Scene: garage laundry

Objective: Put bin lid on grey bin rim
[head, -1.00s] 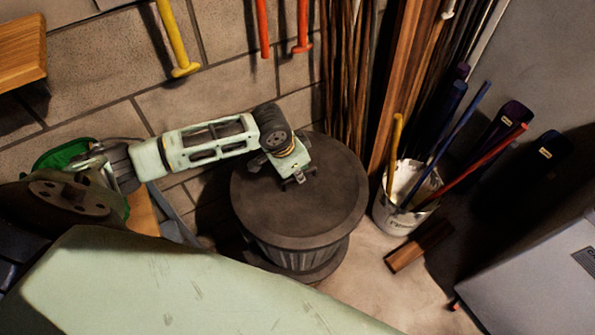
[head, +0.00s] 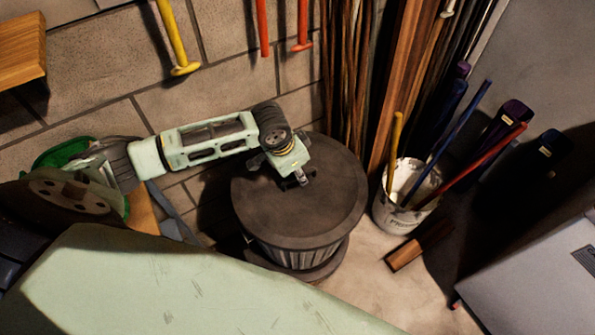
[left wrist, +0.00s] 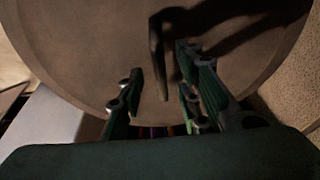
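The bin lid (head: 300,218) is a dark round disc lying over the top of the ribbed grey bin (head: 300,255). The lid hides the bin's rim, so I cannot tell whether it is fully seated. My left gripper (head: 302,181) is low over the lid's upper middle. In the left wrist view the lid (left wrist: 85,50) fills most of the picture. The left gripper's fingers (left wrist: 160,92) are apart there, with a dark narrow upright shape, perhaps the lid's handle, between them. I see no clear contact with it. My right gripper is not in view.
A white bucket (head: 382,218) with several coloured poles stands right of the bin. Timber and rods (head: 345,80) lean on the wall behind. A wooden block (head: 418,246) lies on the floor. A pale green surface (head: 180,285) fills the lower left. A grey appliance (head: 535,280) is at lower right.

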